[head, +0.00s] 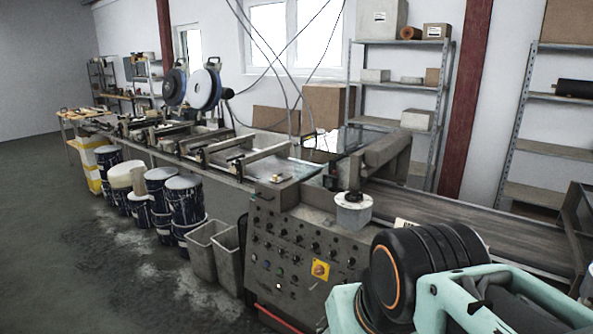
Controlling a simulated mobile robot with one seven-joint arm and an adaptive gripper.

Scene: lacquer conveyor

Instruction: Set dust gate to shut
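I cannot pick out a dust gate, or read its setting, with certainty in the head view. A grey control cabinet (300,262) stands in the middle front, with rows of small dark knobs on its face. A yellow plate with an orange round button (320,270) is at its lower right. The labels are too small to read. My arm's black and mint-green links fill the lower right, in front of the cabinet's right side. My gripper is not in view.
The conveyor line (271,145) runs back to the left, and a dark belt (445,217) runs right behind my arm. Two grey bins (207,245) and several dark paint buckets (180,205) stand left of the cabinet. The floor (60,240) at left is clear.

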